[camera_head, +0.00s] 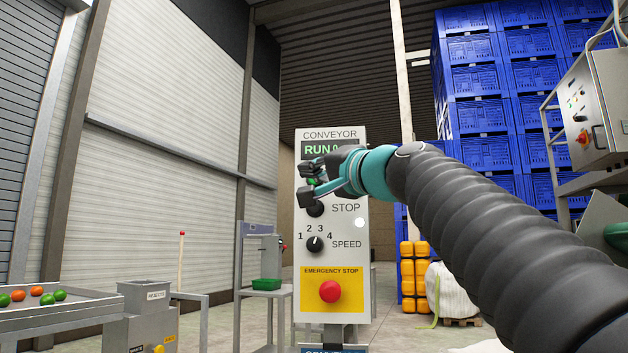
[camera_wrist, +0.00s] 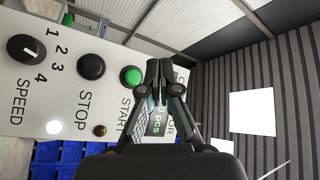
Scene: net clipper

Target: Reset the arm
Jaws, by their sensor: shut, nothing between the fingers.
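My gripper (camera_head: 306,183) is in front of the upper part of the conveyor control panel (camera_head: 346,220). In the wrist view my gripper (camera_wrist: 160,66) is shut, its fingertips together with nothing between them. The tips appear beside the green START button (camera_wrist: 131,76); I cannot tell whether they touch the panel. The black STOP button (camera_wrist: 91,66) and the speed knob (camera_wrist: 26,49) show beside it. In the head view my gripper partly hides the display (camera_head: 318,149), which reads RUN, and the START area. My arm reaches in from the right.
A red emergency stop (camera_head: 330,291) sits low on the panel. Stacked blue crates (camera_head: 480,82) and a grey control box (camera_head: 597,105) stand right. The air left of my gripper looks clear.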

